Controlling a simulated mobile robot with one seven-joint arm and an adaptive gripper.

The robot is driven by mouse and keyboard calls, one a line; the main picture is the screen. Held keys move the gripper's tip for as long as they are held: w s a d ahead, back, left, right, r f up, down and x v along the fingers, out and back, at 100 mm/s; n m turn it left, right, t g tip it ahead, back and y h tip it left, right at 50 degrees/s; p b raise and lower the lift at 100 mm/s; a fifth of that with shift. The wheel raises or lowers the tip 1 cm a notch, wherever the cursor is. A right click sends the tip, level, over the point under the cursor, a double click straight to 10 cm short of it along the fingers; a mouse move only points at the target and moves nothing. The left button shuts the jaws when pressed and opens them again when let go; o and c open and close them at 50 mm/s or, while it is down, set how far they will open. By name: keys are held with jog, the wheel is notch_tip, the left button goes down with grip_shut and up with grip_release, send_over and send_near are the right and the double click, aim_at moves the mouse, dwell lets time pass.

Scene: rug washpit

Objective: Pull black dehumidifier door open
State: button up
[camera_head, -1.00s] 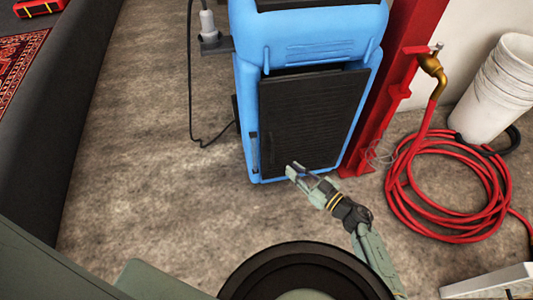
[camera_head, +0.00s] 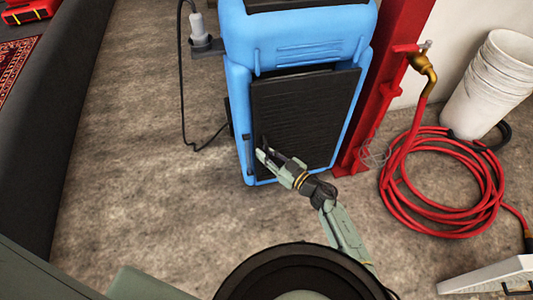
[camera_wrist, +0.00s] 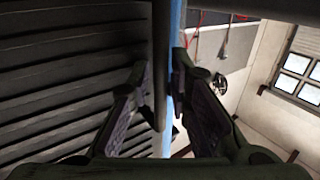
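The blue dehumidifier (camera_head: 295,38) stands upright on the floor in the head view. Its black slatted door (camera_head: 310,110) covers most of the front and looks shut or nearly so. The slats also fill the left of the wrist view (camera_wrist: 70,75). A dark upright handle bar (camera_wrist: 160,55) stands at the door's edge, beside a blue strip of the body. My gripper (camera_head: 266,153) is at the door's lower left. In the wrist view my gripper (camera_wrist: 160,75) is open, with one finger on each side of the bar and visible gaps. Its fingers partly hide the handle in the head view.
A red post (camera_head: 385,85) with a brass tap (camera_head: 424,65) stands just right of the dehumidifier. A coiled red hose (camera_head: 430,205) and stacked white buckets (camera_head: 490,90) are farther right.

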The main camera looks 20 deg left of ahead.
jog(key=shift+c, duration=0.2)
grip_shut()
dwell(0.4)
